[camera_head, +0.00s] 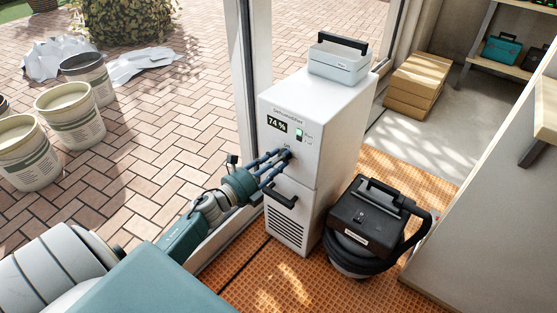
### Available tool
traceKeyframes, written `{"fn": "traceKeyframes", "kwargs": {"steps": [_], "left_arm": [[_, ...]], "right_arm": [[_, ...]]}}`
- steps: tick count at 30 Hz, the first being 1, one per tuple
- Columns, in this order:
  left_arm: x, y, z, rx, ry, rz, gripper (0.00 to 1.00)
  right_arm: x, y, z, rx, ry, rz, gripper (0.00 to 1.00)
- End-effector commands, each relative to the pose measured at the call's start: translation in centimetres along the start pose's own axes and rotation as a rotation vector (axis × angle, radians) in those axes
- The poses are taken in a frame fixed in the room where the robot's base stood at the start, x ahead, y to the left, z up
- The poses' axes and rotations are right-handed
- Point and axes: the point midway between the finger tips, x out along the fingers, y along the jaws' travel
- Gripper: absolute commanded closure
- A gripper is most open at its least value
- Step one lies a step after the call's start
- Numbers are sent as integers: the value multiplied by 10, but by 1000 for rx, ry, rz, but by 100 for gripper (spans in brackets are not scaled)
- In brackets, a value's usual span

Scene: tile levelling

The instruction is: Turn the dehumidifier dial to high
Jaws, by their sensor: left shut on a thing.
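The dehumidifier (330,135) is a tall white cabinet standing on the orange floor by the window post. Its front carries a small display (277,124) reading 74 %, with a small lit green panel (299,134) to the right of it. My left gripper (286,155) reaches in from the lower left, and its blue fingers are shut on the dial below the display. The fingers hide most of the dial, so its setting cannot be read. My right gripper is not in view.
A grey box with a black handle (338,65) sits on top of the dehumidifier. A black vacuum with a hose (368,215) stands close to its right. Cardboard boxes (416,82) lie behind. Several white buckets (68,118) stand on the brick paving (165,120) at left.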

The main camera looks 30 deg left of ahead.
Motion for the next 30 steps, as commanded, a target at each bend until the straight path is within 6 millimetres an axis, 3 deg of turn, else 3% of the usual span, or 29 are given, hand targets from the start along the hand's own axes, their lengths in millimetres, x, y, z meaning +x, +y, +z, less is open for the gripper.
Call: {"fn": "traceKeyframes", "kwargs": {"steps": [11,12,14,24,30], "left_arm": [[0,1,7,5,-12,5,96],[0,1,7,5,-12,5,62],[0,1,7,4,-11,4,51],[-3,0,3,3,-4,1,51],[-32,1,2,2,-3,4,51]], "right_arm": [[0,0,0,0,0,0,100],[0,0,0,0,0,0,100],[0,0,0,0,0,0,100],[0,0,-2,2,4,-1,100],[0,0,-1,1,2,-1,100]]}}
